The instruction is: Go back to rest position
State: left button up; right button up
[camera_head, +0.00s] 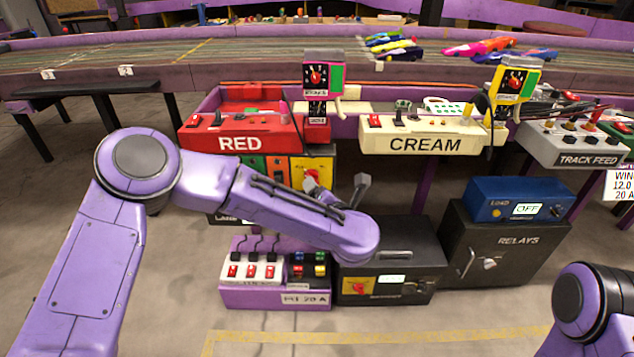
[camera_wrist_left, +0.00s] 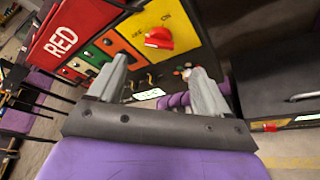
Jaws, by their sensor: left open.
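My left arm comes in from the left in the head view, and its gripper (camera_head: 360,188) is up in front of the stacked boxes below the track, mostly hidden behind my own forearm. In the left wrist view my left gripper (camera_wrist_left: 157,90) has its two grey fingers spread apart with nothing between them. A yellow panel with a red rotary knob (camera_wrist_left: 158,38) faces the gripper just beyond the fingers. The knob also shows in the head view (camera_head: 311,180), just left of the gripper. Part of my right arm shows at the lower right, but its gripper is not in view.
The red RED console (camera_head: 240,143) and the cream CREAM console (camera_head: 425,145) stand at the track's edge. A dark RELAYS cabinet (camera_head: 510,255), a blue LOAD box (camera_head: 515,190) and a purple switch box (camera_head: 275,298) stand below. The floor in front (camera_head: 380,320) is clear.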

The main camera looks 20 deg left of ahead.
pick_arm(q)
jog(key=shift+v, duration=0.9)
